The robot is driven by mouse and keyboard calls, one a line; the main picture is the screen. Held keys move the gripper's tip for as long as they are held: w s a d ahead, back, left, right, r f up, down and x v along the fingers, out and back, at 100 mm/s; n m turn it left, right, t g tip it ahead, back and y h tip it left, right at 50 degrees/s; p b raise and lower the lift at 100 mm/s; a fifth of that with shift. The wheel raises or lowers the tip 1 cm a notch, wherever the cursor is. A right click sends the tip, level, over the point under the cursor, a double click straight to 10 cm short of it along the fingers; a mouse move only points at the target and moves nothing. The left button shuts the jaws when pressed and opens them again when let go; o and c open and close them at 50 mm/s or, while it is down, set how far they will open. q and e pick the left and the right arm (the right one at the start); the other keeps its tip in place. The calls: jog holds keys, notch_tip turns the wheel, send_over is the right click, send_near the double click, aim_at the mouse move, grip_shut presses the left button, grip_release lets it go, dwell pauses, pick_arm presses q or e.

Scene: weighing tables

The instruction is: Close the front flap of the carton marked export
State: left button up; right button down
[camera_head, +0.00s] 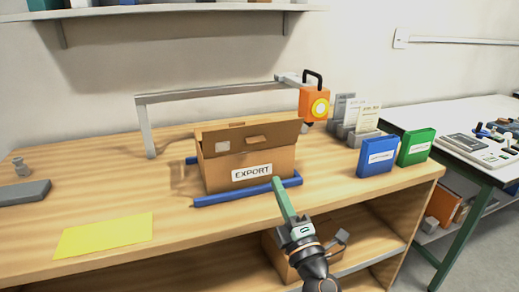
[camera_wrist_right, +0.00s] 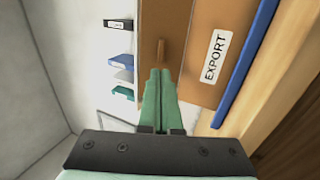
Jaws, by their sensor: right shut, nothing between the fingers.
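The brown carton marked EXPORT (camera_head: 245,180) stands on the wooden table, its label facing me. A darker brown flap panel with a slot (camera_head: 280,132) stands raised along its top. I cannot tell for certain from which edge it rises. In the right wrist view the carton's labelled face (camera_wrist_right: 205,85) fills the upper right. My right gripper (camera_head: 277,183) has green fingers, shut and empty, in front of the carton's right side. In the right wrist view its fingertips (camera_wrist_right: 160,72) overlap the carton near the slot; contact cannot be told. My left gripper is not in view.
A blue bar (camera_head: 235,194) lies along the carton's front. A grey frame (camera_head: 205,93) with an orange device (camera_head: 313,104) stands behind. Blue (camera_head: 378,157) and green (camera_head: 416,147) boxes stand right. A yellow sheet (camera_head: 103,235) lies left. Another carton (camera_head: 283,258) sits on the shelf below.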

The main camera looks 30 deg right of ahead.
jog(key=p, duration=0.3)
send_near(259, 143)
jog(key=x, duration=0.5)
jog(key=shift+w+r, duration=0.15)
jog(key=shift+r, duration=0.1)
jog(key=shift+w+d+r, duration=0.1)
jog(key=shift+w, duration=0.45)
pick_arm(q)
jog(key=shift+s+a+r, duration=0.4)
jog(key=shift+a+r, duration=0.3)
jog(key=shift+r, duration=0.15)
pick_arm(e)
jog(key=shift+w, duration=0.15)
